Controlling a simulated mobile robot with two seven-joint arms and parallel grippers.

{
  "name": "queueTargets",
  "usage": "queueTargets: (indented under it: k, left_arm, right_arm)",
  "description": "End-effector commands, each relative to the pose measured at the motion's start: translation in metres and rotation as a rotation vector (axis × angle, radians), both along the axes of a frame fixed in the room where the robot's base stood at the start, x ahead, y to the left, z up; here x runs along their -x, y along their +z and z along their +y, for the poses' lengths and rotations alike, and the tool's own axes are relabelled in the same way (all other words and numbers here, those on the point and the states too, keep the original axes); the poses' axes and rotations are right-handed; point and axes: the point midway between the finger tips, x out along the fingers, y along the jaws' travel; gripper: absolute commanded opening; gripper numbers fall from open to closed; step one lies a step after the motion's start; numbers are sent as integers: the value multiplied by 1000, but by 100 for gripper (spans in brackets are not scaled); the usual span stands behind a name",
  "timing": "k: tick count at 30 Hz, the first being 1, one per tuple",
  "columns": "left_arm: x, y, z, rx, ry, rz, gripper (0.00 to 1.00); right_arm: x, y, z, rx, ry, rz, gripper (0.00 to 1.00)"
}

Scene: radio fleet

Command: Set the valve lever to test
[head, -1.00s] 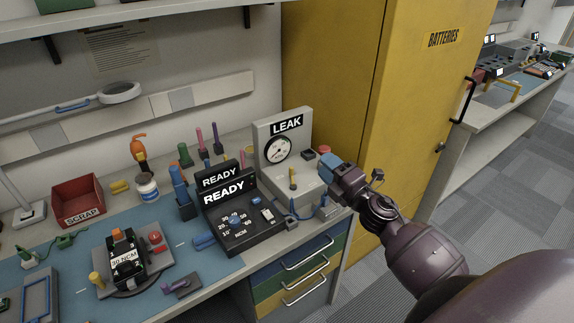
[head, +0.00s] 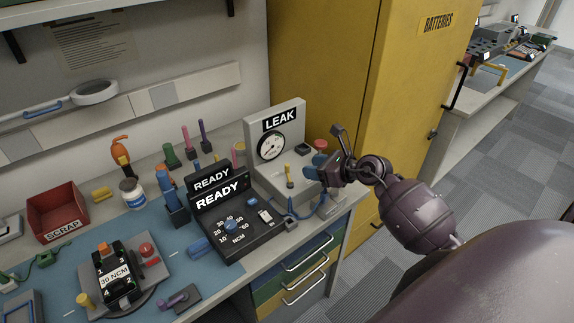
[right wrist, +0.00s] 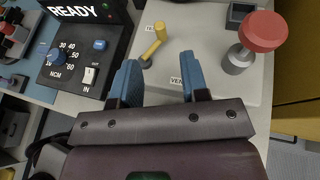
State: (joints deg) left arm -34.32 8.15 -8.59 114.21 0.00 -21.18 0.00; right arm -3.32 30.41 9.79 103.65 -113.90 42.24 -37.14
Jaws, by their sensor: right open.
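The leak tester (head: 283,120) has a LEAK sign and a round dial on its upright panel. Its yellow valve lever (head: 289,172) stands on the grey base below the dial. In the right wrist view the lever (right wrist: 154,46) leans up and to the right from its pivot, between a partly hidden label beginning "TE" and a "VENT" label (right wrist: 178,80). My right gripper (head: 316,168) is open and empty over the base, right of the lever in the head view. In the right wrist view its blue fingers (right wrist: 160,82) point toward the lever, which is beyond them. My left gripper is out of view.
A red mushroom button (right wrist: 264,31) stands on the tester's right side. The black READY torque unit (head: 238,224) is close on the left. The yellow batteries cabinet (head: 405,110) rises behind and to the right. A red scrap bin (head: 58,211) is far left.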

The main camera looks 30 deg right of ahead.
Motion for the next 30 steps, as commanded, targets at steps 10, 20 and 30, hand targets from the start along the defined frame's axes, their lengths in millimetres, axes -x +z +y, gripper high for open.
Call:
queueTargets:
  k: [10, 20, 30]
  left_arm:
    - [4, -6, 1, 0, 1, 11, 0]
    - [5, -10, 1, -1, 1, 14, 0]
    - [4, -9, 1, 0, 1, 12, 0]
  right_arm:
    - [-51, -22, 22, -6, -1, -2, 41]
    - [-79, -35, 33, -5, -2, -1, 41]
    - [-81, -36, 34, -4, -1, -2, 41]
